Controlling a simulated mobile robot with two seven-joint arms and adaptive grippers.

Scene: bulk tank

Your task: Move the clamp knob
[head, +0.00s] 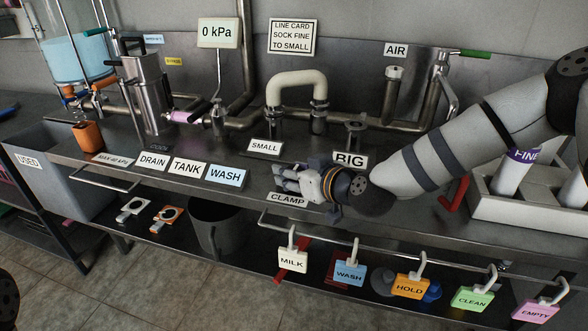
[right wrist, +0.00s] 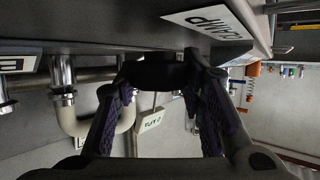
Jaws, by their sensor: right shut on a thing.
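My right gripper (head: 285,181) reaches in from the right over the bench front, just behind the CLAMP label (head: 288,199). In the right wrist view its two fingers (right wrist: 160,78) close from both sides on a dark rounded knob (right wrist: 155,72), which I take as the clamp knob. In the head view the knob is hidden by the gripper. The CLAMP label (right wrist: 212,24) also shows upside down, close to the fingers, in the right wrist view. My left gripper is not in view.
A cream U-shaped pipe (head: 296,84) stands behind the gripper, with the SMALL label (head: 265,147) to its left and the BIG label (head: 350,160) to its right. Several coloured tags hang on the front rail, such as MILK (head: 292,260). An orange cup (head: 88,137) stands far left.

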